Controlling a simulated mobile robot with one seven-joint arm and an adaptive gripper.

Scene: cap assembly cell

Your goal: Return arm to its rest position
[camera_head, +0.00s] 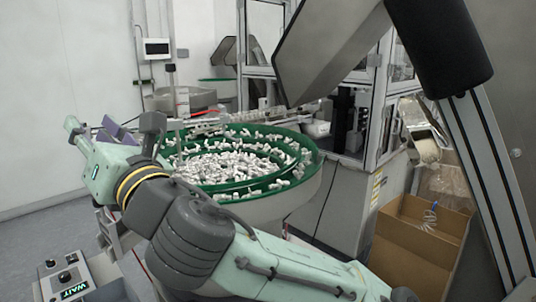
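My mint-green and dark grey arm reaches from the bottom right across to the left. It is bent, with its far end in front of the left side of the green bowl feeder (312,160). A small dark grey part (72,126) shows at the far left end of the arm. I cannot tell whether it belongs to my gripper. No gripper fingers can be made out, and nothing held can be seen.
The bowl feeder holds many small white parts. A control box (68,281) with a lit "WAIT" sign stands at the bottom left. A cardboard box (412,243) stands at the right, beside a glass-walled machine (362,120). Open floor shows at the left.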

